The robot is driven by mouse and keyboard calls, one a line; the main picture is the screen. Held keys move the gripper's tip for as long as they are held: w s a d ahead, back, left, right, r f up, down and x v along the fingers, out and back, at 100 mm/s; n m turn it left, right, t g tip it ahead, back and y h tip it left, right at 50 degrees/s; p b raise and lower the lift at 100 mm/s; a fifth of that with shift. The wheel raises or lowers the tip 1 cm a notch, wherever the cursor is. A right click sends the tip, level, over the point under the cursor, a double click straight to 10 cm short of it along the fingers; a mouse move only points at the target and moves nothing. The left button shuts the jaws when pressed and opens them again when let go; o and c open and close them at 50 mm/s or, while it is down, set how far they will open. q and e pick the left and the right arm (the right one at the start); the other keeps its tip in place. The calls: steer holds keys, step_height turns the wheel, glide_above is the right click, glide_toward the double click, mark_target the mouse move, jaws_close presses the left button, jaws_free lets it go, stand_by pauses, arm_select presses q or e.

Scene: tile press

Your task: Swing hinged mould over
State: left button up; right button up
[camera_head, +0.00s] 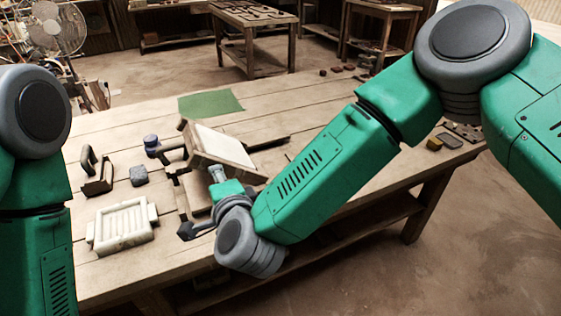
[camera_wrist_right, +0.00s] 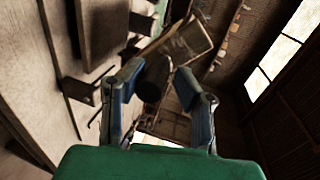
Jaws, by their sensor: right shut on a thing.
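The hinged mould (camera_head: 222,145) is a wooden-framed leaf with a pale face. In the head view it stands tilted up over the middle of the bench, above a wooden base partly hidden by my right arm. My right gripper (camera_head: 216,174) is at the near lower edge of the leaf. In the right wrist view its blue-grey fingers are closed around a dark round grip (camera_wrist_right: 155,78), which seems to be the mould's handle. The exact contact is dim. My left arm shows at the left edge of the head view, but its gripper is out of frame.
On the bench (camera_head: 330,115), a pale ribbed tray (camera_head: 123,223), a handled tool (camera_head: 97,178), a grey block (camera_head: 138,175) and a blue-topped jar (camera_head: 151,141) lie left of the mould. A green cloth (camera_head: 210,103) lies behind. A yellowish block (camera_head: 434,144) is far right.

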steer(key=a+f+b, duration=0.1)
steer(key=s+a+f+b, duration=0.1)
steer(key=a+f, duration=0.1)
steer(key=shift+s+a+b, duration=0.1)
steer(key=shift+a+b, duration=0.05)
steer(key=shift+b, duration=0.15)
steer(key=shift+c, duration=0.6)
steer(key=f+b, duration=0.1)
steer(key=f, duration=0.1)
steer(key=a+f+b, duration=0.1)
steer(key=f, duration=0.1)
steer(key=f+b, duration=0.2)
steer(key=shift+a, duration=0.3)
steer(key=shift+r, duration=0.1)
steer(key=o, duration=0.6)
steer(key=shift+c, duration=0.2)
steer(key=shift+o, duration=0.4)
steer(key=shift+d, duration=0.1)
steer(key=s+d+p, duration=0.2)
steer(key=s+p, duration=0.1)
steer(key=s, duration=0.4)
steer(key=shift+s+d, duration=0.3)
steer(key=shift+d, duration=0.05)
